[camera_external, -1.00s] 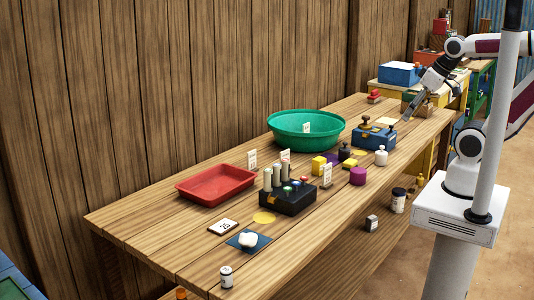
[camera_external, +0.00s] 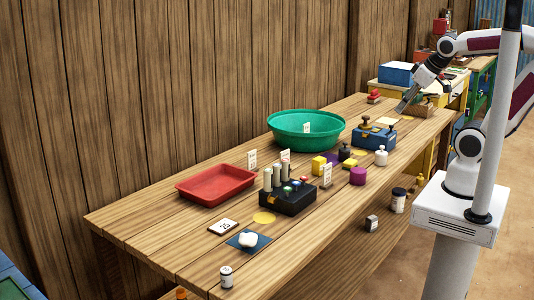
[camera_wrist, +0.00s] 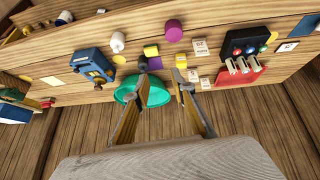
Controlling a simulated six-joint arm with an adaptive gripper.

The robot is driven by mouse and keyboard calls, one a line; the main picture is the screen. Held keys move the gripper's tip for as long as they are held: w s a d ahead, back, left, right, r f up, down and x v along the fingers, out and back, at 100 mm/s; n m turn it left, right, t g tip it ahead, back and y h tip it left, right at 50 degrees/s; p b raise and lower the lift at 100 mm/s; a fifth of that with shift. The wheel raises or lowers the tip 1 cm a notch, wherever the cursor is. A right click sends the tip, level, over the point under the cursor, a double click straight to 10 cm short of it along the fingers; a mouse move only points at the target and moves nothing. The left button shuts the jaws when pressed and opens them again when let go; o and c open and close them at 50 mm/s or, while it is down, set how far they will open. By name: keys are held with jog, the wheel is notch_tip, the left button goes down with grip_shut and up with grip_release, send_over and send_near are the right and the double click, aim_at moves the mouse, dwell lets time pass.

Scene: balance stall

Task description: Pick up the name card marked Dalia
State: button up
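Cards also show in the wrist view (camera_wrist: 200,47). Their writing is too small to read, so I cannot tell which is marked Dalia. My gripper (camera_external: 401,107) is above the table's far right end, away from these cards. In the wrist view my gripper (camera_wrist: 162,75) has its fingers apart with nothing held; the green bowl shows beyond them.
The green bowl (camera_external: 284,126) and red tray (camera_external: 214,190) lie along the wall side. The black block (camera_external: 288,202) with pale cylinders, a blue box (camera_external: 373,139), a purple cylinder (camera_external: 358,176) and a yellow cube (camera_external: 319,166) crowd the middle.

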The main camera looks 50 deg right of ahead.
jog(key=w+d+r+n+t+h, duration=0.1)
jog(key=w+d+r+t, duration=0.15)
jog(key=w, duration=0.65)
jog(key=w+d+r+n+t+h, duration=0.1)
jog(key=w+d+n, duration=0.15)
jog(key=w, duration=0.65)
jog(key=w+a+f+n+t+y, duration=0.1)
jog(key=w+a+f+n+y, duration=0.1)
jog(key=w, duration=0.5)
jog(key=w+a+f+n+t+y, duration=0.1)
jog(key=w+a+n+y, duration=0.1)
jog(key=w, duration=0.5)
jog(key=w+a+f+n+y, duration=0.3)
jog(key=a+f+y, duration=0.1)
jog(key=f, duration=0.1)
jog(key=n+g+y, duration=0.5)
jog(key=g+y, duration=0.4)
jog(key=g, duration=0.1)
send_over(327, 176)
jog(key=w+d, duration=0.2)
notch_tip(327, 176, down, 16)
jog(key=f, duration=0.1)
jog(key=s+d+f+n, duration=0.1)
jog(key=s+f+g, duration=0.1)
jog(key=shift+d, duration=0.3)
jog(key=shift+s+d+f+n+g+h, duration=0.25)
jog(key=shift+d+f+n+h, duration=0.1)
jog(key=shift+f+n+h, duration=0.1)
jog(key=shift+a, duration=0.1)
